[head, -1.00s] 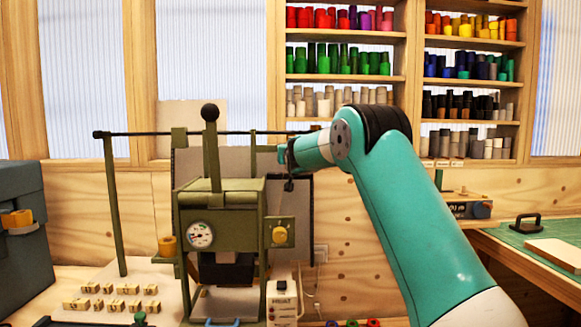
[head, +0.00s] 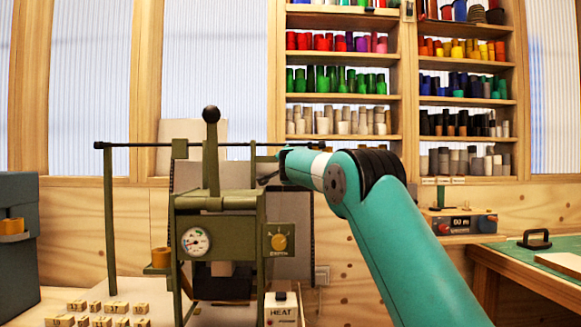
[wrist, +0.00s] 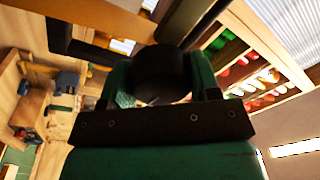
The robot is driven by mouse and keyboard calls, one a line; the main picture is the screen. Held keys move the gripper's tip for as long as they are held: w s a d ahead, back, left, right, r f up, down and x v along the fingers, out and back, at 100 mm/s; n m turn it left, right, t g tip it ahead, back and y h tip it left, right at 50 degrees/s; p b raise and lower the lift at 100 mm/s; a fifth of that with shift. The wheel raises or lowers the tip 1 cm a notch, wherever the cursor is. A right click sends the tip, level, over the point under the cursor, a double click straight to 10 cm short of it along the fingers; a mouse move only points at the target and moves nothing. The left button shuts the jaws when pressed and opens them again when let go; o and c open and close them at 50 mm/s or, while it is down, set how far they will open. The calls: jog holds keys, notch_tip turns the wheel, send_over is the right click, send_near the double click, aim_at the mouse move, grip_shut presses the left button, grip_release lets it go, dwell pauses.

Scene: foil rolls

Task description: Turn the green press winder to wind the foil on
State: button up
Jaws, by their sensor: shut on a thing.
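The green press (head: 215,215) stands on the bench left of centre in the head view, with its upright lever and black ball on top. A dark round knob (wrist: 163,72), which I take for the winder's grip, fills the space between my fingers in the wrist view. My gripper (head: 271,178) is at the press's upper right side, under the long horizontal rod, and is shut on this knob. My arm comes in from the right. The rest of the winder is mostly hidden or too dark to tell.
A HEAT box (head: 283,308) stands at the press's lower right. A dark case (head: 20,250) is at the far left. Shelves of foil rolls (head: 340,80) stand behind.

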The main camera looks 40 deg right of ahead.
jog(key=shift+a+m, duration=0.1)
jog(key=shift+m, duration=0.5)
jog(key=o, duration=0.9)
jog(key=shift+b, duration=0.3)
jog(key=shift+s+a+f+b, duration=0.15)
jog(key=shift+s+a+b, duration=0.05)
jog(key=shift+s+b, duration=0.15)
jog(key=b+v, duration=0.5)
jog(key=v, duration=1.1)
jog(key=shift+a+b, duration=0.3)
jog(key=shift+b, duration=0.1)
